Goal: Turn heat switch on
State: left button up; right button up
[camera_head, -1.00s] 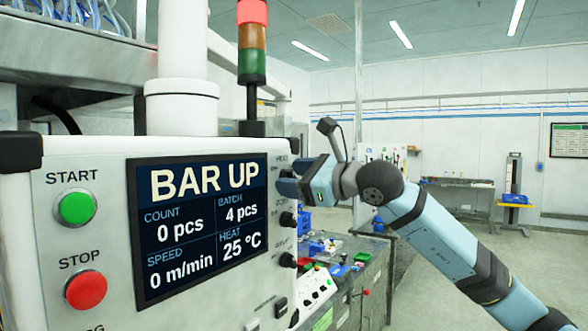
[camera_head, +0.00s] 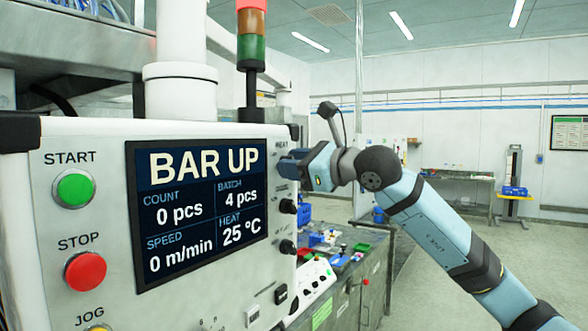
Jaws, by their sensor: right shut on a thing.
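The white control panel (camera_head: 215,300) fills the left side, with a dark screen (camera_head: 200,210) reading BAR UP and heat 25 °C. The HEAT label (camera_head: 281,143) is at the panel's upper right edge. My right gripper (camera_head: 284,167) is at the panel just below this label, shut on the heat switch. The gripper covers the switch, so its position cannot be seen. My left gripper is not in view.
Two black knobs (camera_head: 288,206) (camera_head: 288,246) sit below the gripper. A green START button (camera_head: 74,188) and a red STOP button (camera_head: 86,271) are left of the screen. A workbench (camera_head: 350,285) with small coloured parts stands behind the panel. Open floor lies at right.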

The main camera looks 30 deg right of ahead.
jog(key=shift+f+m+b, duration=0.25)
jog(key=shift+m+b, duration=0.85)
jog(key=shift+b, duration=0.15)
jog(key=shift+m+b, duration=0.7)
jog(key=shift+m, duration=0.2)
jog(key=m+b, duration=0.2)
jog(key=m, duration=0.1)
jog(key=shift+r+m, duration=0.15)
jog(key=shift+m, duration=0.15)
jog(key=shift+m+b, duration=0.45)
jog(key=shift+m, duration=1.15)
jog(key=shift+r, duration=0.1)
jog(key=o, duration=0.9)
